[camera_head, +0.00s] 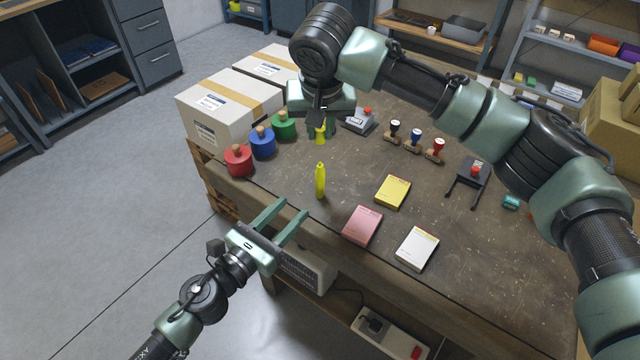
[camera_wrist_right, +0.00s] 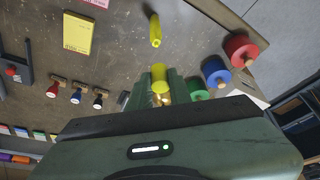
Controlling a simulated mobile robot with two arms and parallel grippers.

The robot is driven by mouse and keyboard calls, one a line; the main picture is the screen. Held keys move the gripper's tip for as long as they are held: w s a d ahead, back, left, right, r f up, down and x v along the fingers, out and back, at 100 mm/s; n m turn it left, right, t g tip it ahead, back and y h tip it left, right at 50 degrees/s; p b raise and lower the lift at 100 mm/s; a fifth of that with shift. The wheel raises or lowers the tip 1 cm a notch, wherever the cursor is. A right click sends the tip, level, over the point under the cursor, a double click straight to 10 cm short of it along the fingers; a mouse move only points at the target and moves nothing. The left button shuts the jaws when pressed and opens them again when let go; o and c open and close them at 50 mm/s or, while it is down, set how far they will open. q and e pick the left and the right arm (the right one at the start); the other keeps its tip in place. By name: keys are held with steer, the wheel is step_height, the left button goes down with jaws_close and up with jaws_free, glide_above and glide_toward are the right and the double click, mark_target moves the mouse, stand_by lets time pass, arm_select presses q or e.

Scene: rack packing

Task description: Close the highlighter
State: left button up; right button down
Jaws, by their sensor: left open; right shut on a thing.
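The yellow highlighter body (camera_head: 320,181) stands upright on the table near its front edge, tip up. It also shows in the right wrist view (camera_wrist_right: 155,31), beyond my right fingers. My right gripper (camera_head: 325,133) is shut on the yellow highlighter cap (camera_head: 320,134), behind the body and apart from it. The cap also shows between the fingers in the right wrist view (camera_wrist_right: 160,76); its far part is hidden. My left gripper (camera_head: 294,207) is open and empty, at the table's front edge, left of and nearer than the body.
Red (camera_head: 238,160), blue (camera_head: 262,143) and green (camera_head: 283,125) knobbed pots stand left of the body. Yellow (camera_head: 393,191), pink (camera_head: 362,225) and white (camera_head: 417,248) pads lie to its right. Several stamps stand farther back. Cardboard boxes (camera_head: 215,112) sit at the left.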

mark_target(317, 182)
arm_select(q)
steer(key=x, duration=1.2)
jaws_close()
stand_by(1.4)
